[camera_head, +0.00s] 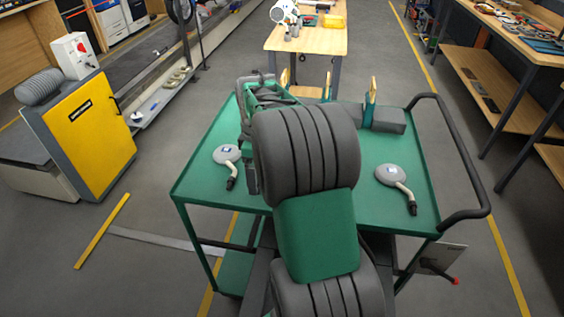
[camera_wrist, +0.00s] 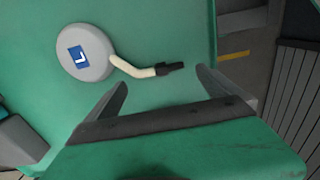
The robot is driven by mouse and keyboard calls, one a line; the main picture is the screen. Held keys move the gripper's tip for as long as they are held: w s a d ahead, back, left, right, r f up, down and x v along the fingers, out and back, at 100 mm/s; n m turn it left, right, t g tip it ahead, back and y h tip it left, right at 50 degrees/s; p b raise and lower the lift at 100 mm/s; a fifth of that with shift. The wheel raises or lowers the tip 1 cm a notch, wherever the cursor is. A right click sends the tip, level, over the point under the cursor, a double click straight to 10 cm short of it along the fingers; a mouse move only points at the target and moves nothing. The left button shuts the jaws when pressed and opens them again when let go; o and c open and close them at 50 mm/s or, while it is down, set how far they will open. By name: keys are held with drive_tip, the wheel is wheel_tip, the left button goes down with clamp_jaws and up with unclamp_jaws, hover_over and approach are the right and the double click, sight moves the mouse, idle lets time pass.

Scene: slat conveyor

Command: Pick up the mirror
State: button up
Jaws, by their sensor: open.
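Two mirrors lie flat on a green cart top (camera_head: 205,185). Each is a round grey disc with a bent pale stem ending in black. One mirror (camera_head: 226,153) is on the left, partly close to my arm; the other mirror (camera_head: 390,174) is on the right. The wrist view shows one mirror (camera_wrist: 85,66), with a blue and white label and its stem pointing right; I cannot tell which of the two it is. My gripper (camera_wrist: 161,77) is open and empty, its fingers apart below the stem in the picture.
A black handle rail (camera_head: 472,165) curves along the cart's right side. A yellow cabinet (camera_head: 85,130) stands left; a wooden table (camera_head: 312,42) is behind. Bare green surface surrounds the right mirror.

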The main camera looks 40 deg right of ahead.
wheel_tip(320, 180, down, 3)
drive_tip(key=shift+r, duration=0.15)
drive_tip(key=shift+c, duration=0.3)
drive_tip(key=c, duration=1.5)
